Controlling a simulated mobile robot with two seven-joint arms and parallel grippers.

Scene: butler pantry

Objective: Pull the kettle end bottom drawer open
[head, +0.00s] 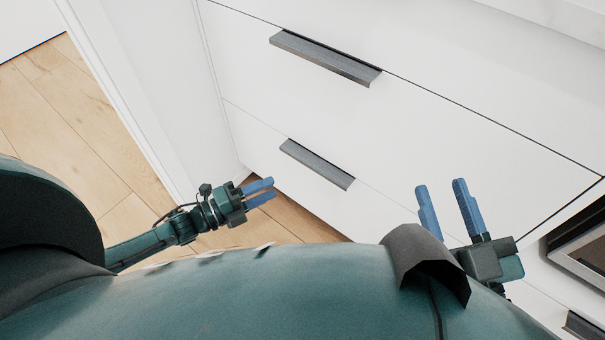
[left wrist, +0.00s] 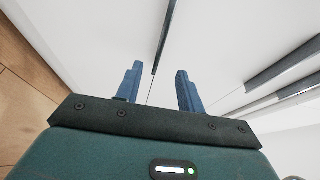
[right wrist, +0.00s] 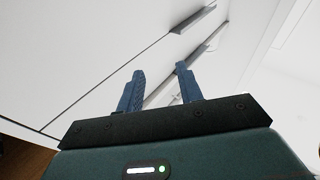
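The bottom drawer (head: 250,140) has a white front and a dark grey bar handle (head: 316,164). It looks shut. My left gripper (head: 272,188) is open and empty, low near the floor, left of and below that handle in the head view. In the left wrist view a dark bar handle (left wrist: 164,36) lies ahead, in line with the gap between the open fingers (left wrist: 157,72). My right gripper (head: 440,185) is open and empty in front of the white fronts, to the right of the bottom handle. It also shows open in the right wrist view (right wrist: 160,69).
A wider drawer front above has its own dark handle (head: 325,58) and looks shut. A dark-fronted appliance (head: 585,245) is at the right. A white side panel (head: 160,80) stands at the left. Wood floor (head: 50,110) is clear there.

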